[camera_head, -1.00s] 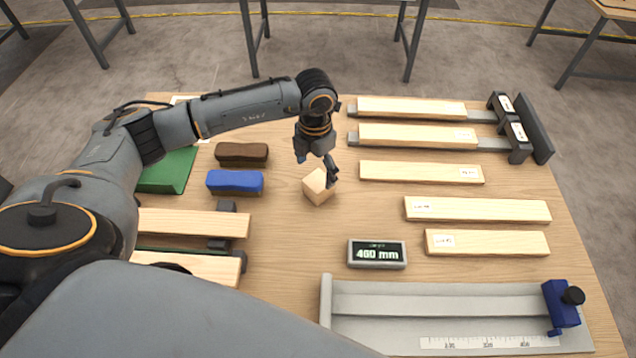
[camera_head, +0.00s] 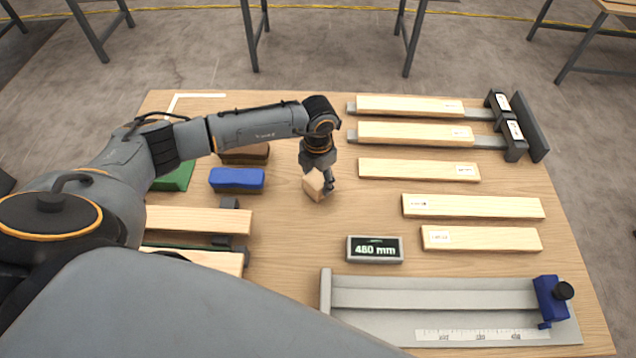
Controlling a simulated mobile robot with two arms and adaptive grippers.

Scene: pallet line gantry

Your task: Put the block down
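The block (camera_head: 314,187) is a small light-wood piece near the middle of the wooden table. It looks tilted, with a corner toward me. My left gripper (camera_head: 323,182) points down at it from above, with a dark finger against its right side. The gripper appears shut on the block; the other finger is mostly hidden. I cannot tell whether the block's underside touches the table. My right gripper is out of view.
A blue block (camera_head: 237,180) and a brown block (camera_head: 245,155) lie left of the gripper. A display (camera_head: 375,249) reading 480 mm stands in front. Several pale boards (camera_head: 420,170) lie to the right. A grey measuring fixture (camera_head: 430,298) is at the front right.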

